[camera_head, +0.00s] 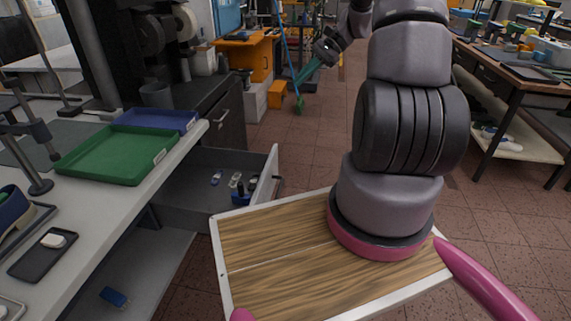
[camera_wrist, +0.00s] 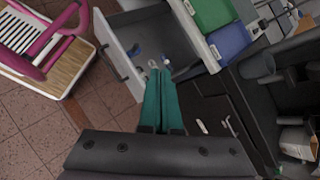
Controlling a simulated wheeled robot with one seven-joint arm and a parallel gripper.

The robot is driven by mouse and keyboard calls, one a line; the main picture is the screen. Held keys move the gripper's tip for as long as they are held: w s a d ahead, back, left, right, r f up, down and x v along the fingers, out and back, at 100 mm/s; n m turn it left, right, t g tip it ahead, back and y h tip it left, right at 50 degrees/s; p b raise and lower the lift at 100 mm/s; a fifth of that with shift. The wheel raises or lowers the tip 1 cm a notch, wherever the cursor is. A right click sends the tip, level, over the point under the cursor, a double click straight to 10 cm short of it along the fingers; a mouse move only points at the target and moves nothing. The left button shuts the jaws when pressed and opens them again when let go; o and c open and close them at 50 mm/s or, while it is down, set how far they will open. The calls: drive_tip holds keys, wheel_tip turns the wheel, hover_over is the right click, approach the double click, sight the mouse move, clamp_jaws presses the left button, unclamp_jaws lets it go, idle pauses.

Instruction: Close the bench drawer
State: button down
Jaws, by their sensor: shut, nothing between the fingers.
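The bench drawer (camera_head: 190,205) is a grey box pulled out from under the light-topped bench (camera_head: 125,205) at the left. Its pale front panel (camera_head: 265,178) stands away from the bench, with a dark handle on its outer side. Several small blue and white items lie inside. The open drawer also shows in the wrist view, its front panel (camera_wrist: 117,60) at the left. My gripper (camera_head: 298,84) has teal fingers, shut and empty, beyond the drawer in the head view. In the wrist view the fingers (camera_wrist: 158,72) point toward the drawer; I cannot tell whether they touch it.
A green tray (camera_head: 115,155) and a blue tray (camera_head: 157,120) sit on the bench top. A dark cabinet (camera_head: 226,118) stands behind the drawer. Another workbench (camera_head: 510,80) is at the right. Tiled floor is clear between.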

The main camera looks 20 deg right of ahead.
drive_tip(key=s+d+f+m+t+y, duration=0.1)
drive_tip(key=d+f+m+t+y, duration=0.2)
drive_tip(key=f, duration=0.9)
drive_tip(key=d+f+m+t+y, duration=0.1)
drive_tip(key=d+f+m+t, duration=0.3)
drive_tip(key=f, duration=0.8)
drive_tip(key=s+d+f+m+t+y, duration=0.15)
drive_tip(key=f+m, duration=0.35)
drive_tip(key=f, duration=0.7)
drive_tip(key=w+x, duration=0.1)
drive_tip(key=x, duration=1.3)
drive_tip(key=shift+d+r+t, duration=0.2)
drive_tip(key=shift+r+t, duration=0.15)
drive_tip(key=shift+r, duration=0.15)
drive_tip(key=shift+a, duration=0.1)
